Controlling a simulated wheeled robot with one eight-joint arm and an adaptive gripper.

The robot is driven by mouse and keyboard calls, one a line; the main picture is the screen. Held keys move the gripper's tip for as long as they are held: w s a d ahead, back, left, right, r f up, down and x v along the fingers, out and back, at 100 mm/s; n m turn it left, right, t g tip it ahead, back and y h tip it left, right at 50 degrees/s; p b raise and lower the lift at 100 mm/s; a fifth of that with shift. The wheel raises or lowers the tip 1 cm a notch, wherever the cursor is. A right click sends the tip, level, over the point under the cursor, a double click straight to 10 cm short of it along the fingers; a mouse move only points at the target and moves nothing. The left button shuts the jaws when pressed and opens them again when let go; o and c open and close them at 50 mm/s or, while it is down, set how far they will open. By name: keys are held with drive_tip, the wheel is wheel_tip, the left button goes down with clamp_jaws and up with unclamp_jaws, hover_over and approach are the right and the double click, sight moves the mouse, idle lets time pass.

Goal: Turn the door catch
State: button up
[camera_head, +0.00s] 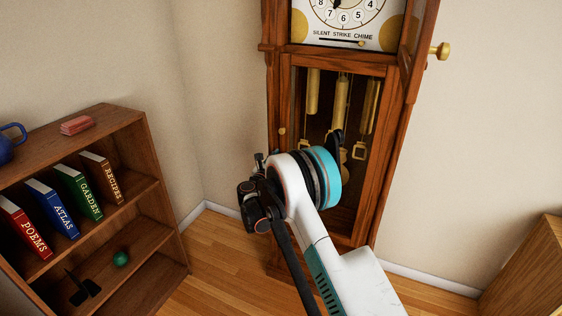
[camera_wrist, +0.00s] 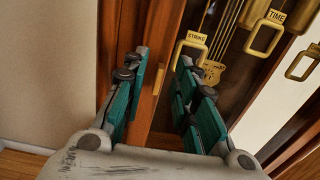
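The tall wooden clock (camera_head: 385,164) stands against the wall, with a glazed door (camera_head: 290,100) over its weights and pendulum. The door catch (camera_head: 282,131) is a small brass-coloured piece on the door's left stile. In the wrist view, a small tan upright piece, which looks like the catch (camera_wrist: 158,79), shows between the fingers. My gripper (camera_wrist: 163,62) is open, its green-padded fingers on either side of that piece with gaps to both. Contact cannot be seen. In the head view my wrist hides the lower left of the door.
Weights labelled STRIKE (camera_wrist: 192,47) and TIME (camera_wrist: 265,36) hang behind the door, right of my fingers. A bookshelf (camera_head: 135,122) with several books stands at the left. A brass knob (camera_head: 440,51) sticks out from the clock's right side. A wooden cabinet (camera_head: 530,275) is at the lower right.

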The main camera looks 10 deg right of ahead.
drive_tip(key=shift+x, duration=1.2)
drive_tip(key=shift+r, duration=0.1)
clamp_jaws()
drive_tip(key=shift+m, duration=0.3)
drive_tip(key=shift+s+d+f+m, duration=0.2)
drive_tip(key=shift+f+m, duration=0.1)
drive_tip(key=shift+m, duration=2.55)
drive_tip(key=shift+s+d+f+m, duration=0.15)
drive_tip(key=shift+f+m, duration=0.1)
drive_tip(key=shift+m, duration=2.65)
drive_tip(key=shift+s+d+f+m, duration=0.2)
drive_tip(key=shift+f+m, duration=0.1)
drive_tip(key=shift+m, duration=2.55)
